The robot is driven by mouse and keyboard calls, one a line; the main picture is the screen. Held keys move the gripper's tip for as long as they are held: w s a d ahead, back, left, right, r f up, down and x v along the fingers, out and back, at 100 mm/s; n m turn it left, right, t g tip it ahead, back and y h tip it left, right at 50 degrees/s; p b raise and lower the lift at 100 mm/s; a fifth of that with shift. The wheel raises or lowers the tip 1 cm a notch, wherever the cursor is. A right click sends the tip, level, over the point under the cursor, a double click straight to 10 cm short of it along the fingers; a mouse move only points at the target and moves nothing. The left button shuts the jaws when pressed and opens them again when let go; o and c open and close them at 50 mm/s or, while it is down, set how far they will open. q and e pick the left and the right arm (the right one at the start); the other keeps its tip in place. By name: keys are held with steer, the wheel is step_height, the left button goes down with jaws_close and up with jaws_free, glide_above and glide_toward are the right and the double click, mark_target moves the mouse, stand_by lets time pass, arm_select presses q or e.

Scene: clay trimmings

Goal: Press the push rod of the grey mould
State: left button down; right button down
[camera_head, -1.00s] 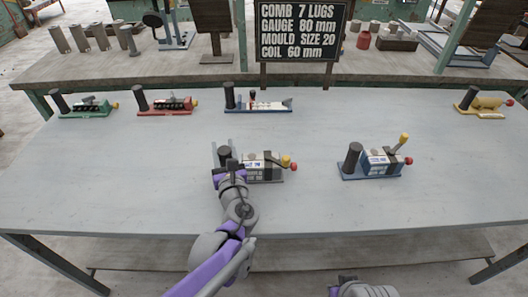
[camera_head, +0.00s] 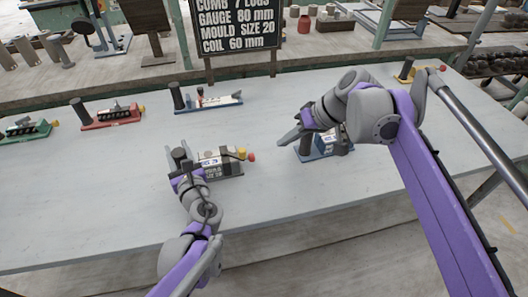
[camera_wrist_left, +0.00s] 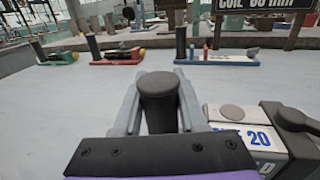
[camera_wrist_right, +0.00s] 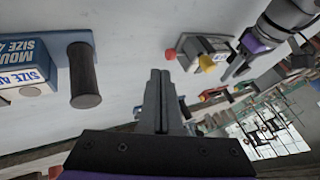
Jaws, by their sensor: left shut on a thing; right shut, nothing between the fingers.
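The grey mould (camera_head: 219,168) stands mid-table, with a black post at its left end, a yellow knob (camera_head: 241,153) and a red knob (camera_head: 252,156) at its right end. In the left wrist view its block (camera_wrist_left: 250,137) reads "SIZE 20". My left gripper (camera_head: 184,172) is shut around the black post (camera_wrist_left: 157,95). My right gripper (camera_head: 288,138) is shut and empty, above the table between the grey mould and the blue mould. In the right wrist view its fingers (camera_wrist_right: 162,100) are together; the grey mould's red knob (camera_wrist_right: 170,54) and yellow knob (camera_wrist_right: 207,64) show beyond them.
The blue mould (camera_head: 308,155) is partly hidden behind my right arm; its black post (camera_wrist_right: 83,75) shows in the right wrist view. Green (camera_head: 28,132), red (camera_head: 105,120) and blue-based (camera_head: 210,102) tools line the back. A sign (camera_head: 235,25) reads "MOULD SIZE 20". The front table is clear.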

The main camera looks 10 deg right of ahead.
mark_target(252, 156)
steer(key=shift+w+r, duration=0.1)
steer(key=shift+w, duration=0.15)
steer(key=shift+a, duration=0.1)
steer(key=x, duration=1)
steer(key=shift+s+a, duration=0.1)
steer(key=shift+a, duration=1.35)
